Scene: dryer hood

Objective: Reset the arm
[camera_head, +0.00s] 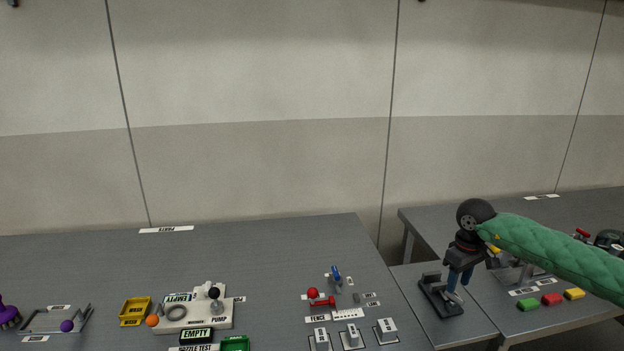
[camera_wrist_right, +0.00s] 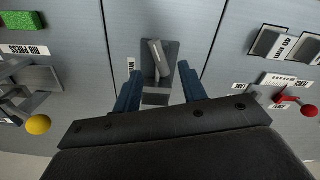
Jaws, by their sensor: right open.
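My right arm in its green sleeve comes in from the right in the head view. My right gripper (camera_head: 458,282) points down over a dark device with a black base (camera_head: 436,298) on the grey table. In the right wrist view, my right gripper (camera_wrist_right: 157,90) has its two blue fingers spread apart with nothing between them. The device's grey upright lever (camera_wrist_right: 158,52) stands just beyond the fingertips. I cannot tell in the head view whether a finger touches the device. My left gripper is not in view.
A white board (camera_head: 195,318), a yellow tray (camera_head: 135,311) and several grey switches (camera_head: 352,335) are on the left table. A yellow ball knob (camera_wrist_right: 38,124) is left in the wrist view. The back table is mostly clear.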

